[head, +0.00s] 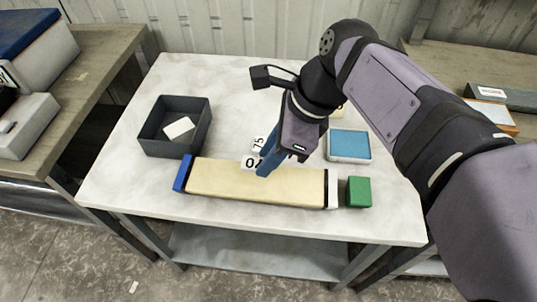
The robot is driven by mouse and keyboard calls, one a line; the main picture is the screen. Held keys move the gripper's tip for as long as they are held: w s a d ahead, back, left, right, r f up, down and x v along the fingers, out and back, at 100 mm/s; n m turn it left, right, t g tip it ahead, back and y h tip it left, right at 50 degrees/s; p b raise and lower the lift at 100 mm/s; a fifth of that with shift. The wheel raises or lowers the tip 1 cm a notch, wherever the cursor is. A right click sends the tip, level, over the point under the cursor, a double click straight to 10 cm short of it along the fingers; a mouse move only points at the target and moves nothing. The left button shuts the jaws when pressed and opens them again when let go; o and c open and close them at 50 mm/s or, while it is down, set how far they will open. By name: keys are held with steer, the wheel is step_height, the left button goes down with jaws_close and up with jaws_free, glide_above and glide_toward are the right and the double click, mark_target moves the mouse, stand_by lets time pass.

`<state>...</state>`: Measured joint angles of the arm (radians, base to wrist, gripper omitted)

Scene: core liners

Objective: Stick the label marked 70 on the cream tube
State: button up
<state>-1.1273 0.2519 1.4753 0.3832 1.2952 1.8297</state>
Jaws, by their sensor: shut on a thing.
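The cream tube (228,180) lies lengthwise along the front of the white table, with a blue cap on its left end and a white cap on its right end. My gripper (264,171) points down at the middle of the tube, its blue fingers shut on a white label (249,162). Only a 0 shows on this label; the fingers hide the rest, so I cannot tell its full number. I cannot tell whether the label touches the tube. Another white label (259,143), marked 75, shows just behind it.
A dark grey bin (152,147) holding a white piece (179,128) stands at the left. A blue-topped pad (349,146) lies right of my gripper, and a green block (358,192) sits beside the tube's right end. The table's back left is clear.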

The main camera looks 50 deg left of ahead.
steer(key=shift+f+b, duration=0.6)
steer(key=shift+f, duration=0.65)
steer(key=shift+p, duration=0.95)
stand_by(0.7)
steer(key=shift+f+b, duration=0.4)
steer(key=shift+f, duration=0.8)
stand_by(0.6)
steer(key=o, duration=1.5)
steer(key=shift+r, duration=0.15)
steer(key=shift+r+p, duration=3.4)
steer(key=shift+p, duration=0.8)
